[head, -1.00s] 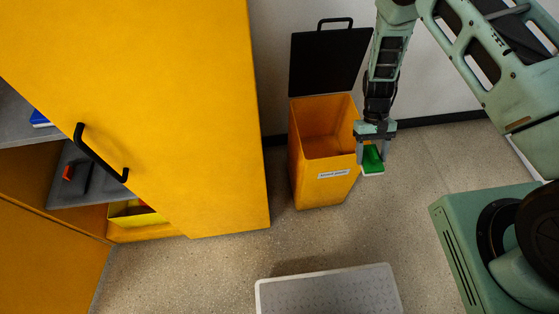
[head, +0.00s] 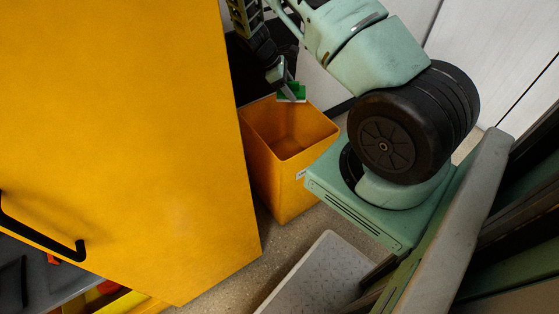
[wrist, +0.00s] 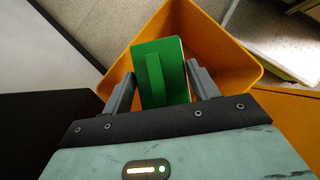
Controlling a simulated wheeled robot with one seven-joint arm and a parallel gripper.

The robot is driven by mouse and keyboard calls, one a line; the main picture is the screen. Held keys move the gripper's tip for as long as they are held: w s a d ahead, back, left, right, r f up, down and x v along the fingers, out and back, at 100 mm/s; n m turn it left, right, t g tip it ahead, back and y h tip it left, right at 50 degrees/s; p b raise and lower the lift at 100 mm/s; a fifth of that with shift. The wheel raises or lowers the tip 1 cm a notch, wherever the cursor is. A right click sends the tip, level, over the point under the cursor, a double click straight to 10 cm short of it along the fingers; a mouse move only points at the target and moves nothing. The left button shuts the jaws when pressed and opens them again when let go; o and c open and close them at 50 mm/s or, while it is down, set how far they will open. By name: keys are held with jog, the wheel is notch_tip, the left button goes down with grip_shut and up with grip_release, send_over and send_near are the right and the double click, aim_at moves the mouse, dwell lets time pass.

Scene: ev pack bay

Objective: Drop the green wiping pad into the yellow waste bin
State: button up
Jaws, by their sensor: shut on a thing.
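The green wiping pad (wrist: 163,72) is between the two fingers of my gripper (wrist: 162,88) in the wrist view, and the gripper is shut on it. In the head view the green pad (head: 292,92) hangs from my gripper (head: 284,84) at the back rim of the yellow waste bin (head: 276,170). In the wrist view the bin (wrist: 240,62) opens behind and beyond the pad. The inside of the bin that shows looks empty. The exact height of the pad above the rim cannot be told.
A large yellow cabinet door (head: 120,120) with a black handle (head: 40,236) stands close left of the bin. A pale textured step (head: 312,278) lies on the floor in front. Cabinet shelves show at the lower left.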

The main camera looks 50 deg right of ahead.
notch_tip(320, 180, down, 5)
jog(key=b, duration=0.4)
jog(key=shift+f, duration=0.15)
jog(key=o, duration=1)
jog(key=shift+o, duration=0.2)
notch_tip(320, 180, up, 10)
jog(key=shift+r+p, duration=0.1)
jog(key=shift+p, duration=0.5)
